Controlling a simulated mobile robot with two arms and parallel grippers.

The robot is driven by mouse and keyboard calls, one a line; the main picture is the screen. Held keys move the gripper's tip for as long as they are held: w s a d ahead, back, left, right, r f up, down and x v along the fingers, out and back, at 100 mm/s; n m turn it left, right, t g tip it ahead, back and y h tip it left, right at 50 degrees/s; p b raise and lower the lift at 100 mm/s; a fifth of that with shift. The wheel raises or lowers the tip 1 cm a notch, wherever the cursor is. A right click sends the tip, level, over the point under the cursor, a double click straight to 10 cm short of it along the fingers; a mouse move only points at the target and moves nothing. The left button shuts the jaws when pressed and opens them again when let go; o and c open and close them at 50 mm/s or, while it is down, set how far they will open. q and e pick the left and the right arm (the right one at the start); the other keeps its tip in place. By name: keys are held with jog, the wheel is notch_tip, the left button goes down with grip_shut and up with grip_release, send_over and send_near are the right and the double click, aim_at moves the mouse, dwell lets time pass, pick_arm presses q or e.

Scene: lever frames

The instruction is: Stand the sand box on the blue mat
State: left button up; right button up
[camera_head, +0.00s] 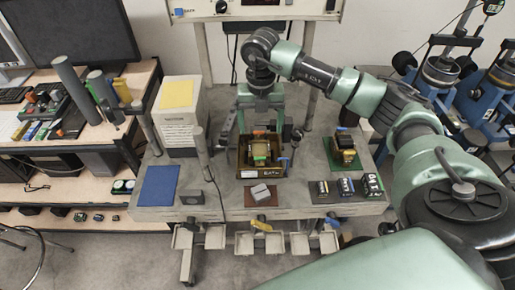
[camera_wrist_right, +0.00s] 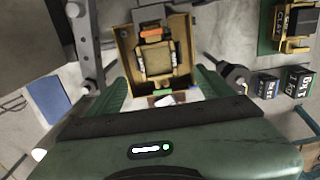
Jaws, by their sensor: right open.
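A sand-coloured, box-like thing (camera_wrist_right: 157,62) with dark edges and an orange part stands inside an open brown crate. In the head view it shows as a yellowish block (camera_head: 260,152) in that crate (camera_head: 250,174). I take it for the sand box, though a similar tan and black thing (camera_head: 346,148) stands on a green mat to the right. The blue mat (camera_head: 158,186) lies bare at the table's left front; its edge shows in the wrist view (camera_wrist_right: 42,100). My right gripper (camera_head: 262,128) is open and empty over the crate. My left gripper is out of view.
A grey block (camera_head: 191,197) sits right of the blue mat, and a grey post (camera_head: 203,150) stands between mat and crate. A white bin with yellow top (camera_head: 180,115) is behind the mat. Small dark labelled boxes (camera_head: 346,187) stand front right. A light grey block (camera_head: 260,192) lies before the crate.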

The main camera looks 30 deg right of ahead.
aim_at(259, 151)
jog(key=shift+w+f+b, duration=0.2)
jog(key=shift+f+b, duration=0.1)
jog(key=shift+f, duration=0.35)
jog(key=shift+w+f+b, duration=0.2)
jog(key=shift+f+b, duration=0.05)
jog(key=shift+f, duration=0.35)
jog(key=shift+s+f+b, duration=0.15)
jog(key=shift+f+b, duration=0.15)
jog(key=shift+f, duration=0.05)
notch_tip(259, 151, down, 8)
jog(key=b, duration=0.5)
jog(key=shift+s+a, duration=0.1)
jog(key=shift+s+a+b, duration=0.1)
jog(key=shift+s+b, duration=0.05)
jog(key=shift+b, duration=0.15)
jog(key=shift+f, duration=0.1)
jog(key=shift+s, duration=0.15)
jog(key=c, duration=1.5)
jog(key=shift+a+f, duration=0.1)
jog(key=shift+c, duration=1.1)
jog(key=shift+r, duration=0.25)
